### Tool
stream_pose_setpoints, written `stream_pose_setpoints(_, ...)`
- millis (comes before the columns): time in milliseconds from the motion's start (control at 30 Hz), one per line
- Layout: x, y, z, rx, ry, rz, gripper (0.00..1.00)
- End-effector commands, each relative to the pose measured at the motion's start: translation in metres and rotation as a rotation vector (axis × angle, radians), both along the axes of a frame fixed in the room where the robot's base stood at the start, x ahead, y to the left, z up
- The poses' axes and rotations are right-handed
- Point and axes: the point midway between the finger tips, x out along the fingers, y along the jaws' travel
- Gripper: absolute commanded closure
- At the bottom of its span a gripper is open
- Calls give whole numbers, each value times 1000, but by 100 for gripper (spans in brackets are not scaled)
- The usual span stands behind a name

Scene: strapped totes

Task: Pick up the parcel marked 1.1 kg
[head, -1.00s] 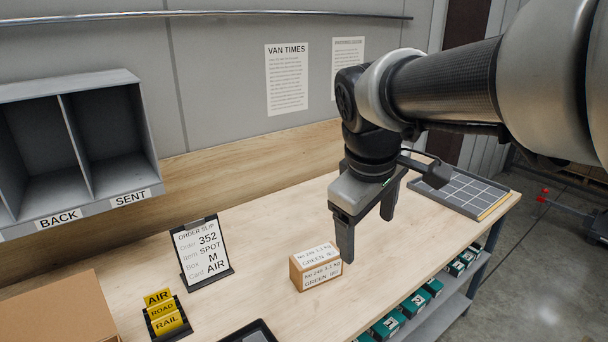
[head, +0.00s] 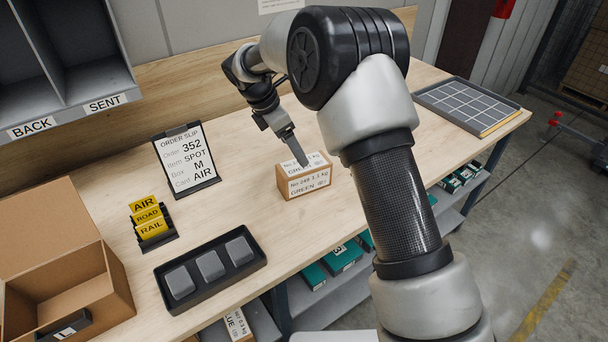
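The parcel (head: 306,184) is a small brown box with white labels on its top and front. The front label reads 1.1 kg and GREEN. It stands on the wooden bench, right of the order slip stand. My gripper (head: 296,152) points down at the parcel from behind and above, with a finger in front of part of the top label. I see the gripper edge-on, so the gap between its fingers is hidden. I cannot tell whether it touches the parcel.
The order slip stand (head: 187,158), yellow AIR, ROAD and RAIL cards (head: 148,218), a black tray (head: 256,262) with grey blocks and an open carton (head: 112,283) lie left. A gridded tray (head: 470,103) is far right. Bare bench (head: 240,190) surrounds the parcel.

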Motion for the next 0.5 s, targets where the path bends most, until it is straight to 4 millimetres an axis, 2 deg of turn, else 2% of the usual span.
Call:
stream_pose_setpoints(33,1,-5,-12,-2,4,-3,23)
stream_pose_setpoints(233,8,-19,-50,-1,3,-2,23)
stream_pose_setpoints(400,12,-26,-68,0,1,-3,23)
stream_pose_setpoints(500,13,-27,-72,1,-1,-3,23)
